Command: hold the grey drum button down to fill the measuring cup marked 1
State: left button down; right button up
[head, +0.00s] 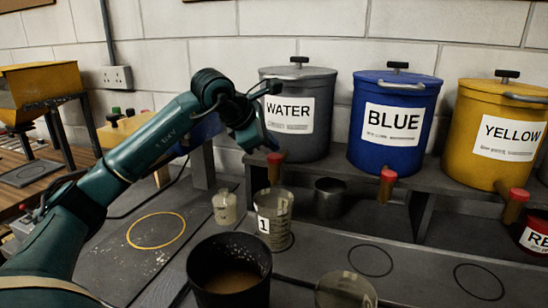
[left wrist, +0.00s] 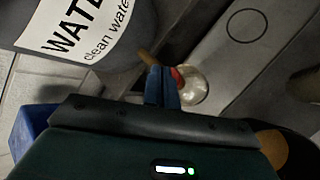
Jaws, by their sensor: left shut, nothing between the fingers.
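The grey drum (head: 300,138), labelled WATER, stands on the shelf. Its red button (head: 275,158) tops a brown spout at the drum's front. The clear measuring cup (head: 274,232) marked 1 stands upright below the spout; how full it is I cannot tell. My left gripper (head: 268,146) is shut and empty, its fingertips right at the button. In the left wrist view the shut blue fingers (left wrist: 162,88) lie against or just beside the red button (left wrist: 177,78), with the cup (left wrist: 193,88) beneath; contact is unclear. My right gripper is not in view.
Blue (head: 391,150) and yellow (head: 490,165) drums stand right of the grey one. A black bucket (head: 230,296) stands in front of cup 1, with another clear cup (head: 346,290) to its right. A small cup (head: 224,207) and metal pot (head: 329,198) stand nearby.

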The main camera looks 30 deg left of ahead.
pick_arm(q)
jog(key=shift+f+b, duration=0.3)
jog(key=shift+f, duration=0.3)
dwell(0.4)
jog(key=shift+f, duration=0.2)
dwell(1.5)
dwell(0.8)
dwell(0.4)
jog(key=shift+r+p, duration=0.7)
jog(key=shift+r, duration=0.3)
